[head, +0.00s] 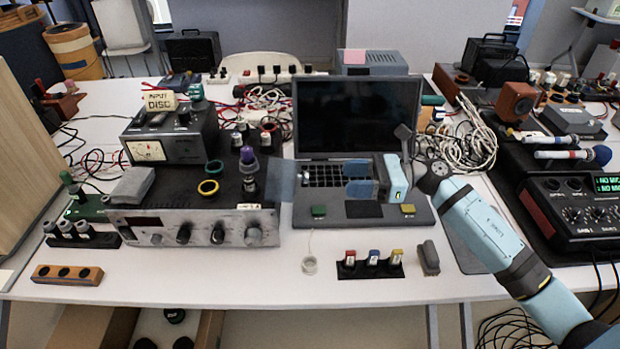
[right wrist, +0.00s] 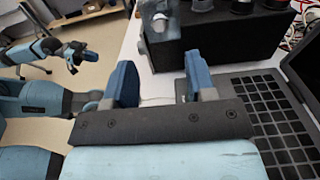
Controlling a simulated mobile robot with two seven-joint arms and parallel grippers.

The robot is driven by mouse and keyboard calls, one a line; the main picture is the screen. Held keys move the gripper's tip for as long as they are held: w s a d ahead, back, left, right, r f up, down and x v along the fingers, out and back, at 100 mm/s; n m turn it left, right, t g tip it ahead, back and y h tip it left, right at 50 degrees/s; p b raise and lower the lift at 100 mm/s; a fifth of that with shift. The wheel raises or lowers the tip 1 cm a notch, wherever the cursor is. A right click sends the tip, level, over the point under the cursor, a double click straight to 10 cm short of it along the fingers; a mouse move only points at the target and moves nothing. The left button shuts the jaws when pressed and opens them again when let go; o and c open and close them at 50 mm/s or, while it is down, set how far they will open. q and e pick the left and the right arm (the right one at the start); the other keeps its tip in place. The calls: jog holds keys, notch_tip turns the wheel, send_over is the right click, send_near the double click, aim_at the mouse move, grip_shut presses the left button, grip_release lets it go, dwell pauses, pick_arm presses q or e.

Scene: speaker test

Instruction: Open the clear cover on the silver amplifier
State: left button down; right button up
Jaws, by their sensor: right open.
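The silver amplifier (head: 195,229) stands left of centre on the white table, with a row of knobs on its front. A bluish see-through panel (head: 281,181) shows at its right end, beside the laptop; I take it for the clear cover, but cannot tell how it is attached. My right gripper (head: 346,180) is open and empty over the laptop keyboard, fingers toward the amplifier and apart from the panel. In the right wrist view the open fingers (right wrist: 161,80) face the amplifier's dark side (right wrist: 205,40). My left gripper (right wrist: 72,56) shows small there; its jaws are unclear.
The laptop (head: 357,117) stands open under my right gripper. A meter box (head: 172,135), a grey cloth-like piece (head: 132,186), rings and a purple-topped part (head: 248,160) sit on or behind the amplifier.

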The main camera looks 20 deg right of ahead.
send_near(287, 181)
jog(key=w+a+f, duration=0.2)
jog(key=w+a, duration=0.2)
jog(key=shift+a, duration=0.25)
jog(key=shift+w, duration=0.1)
jog(key=shift+r, duration=0.1)
grip_shut()
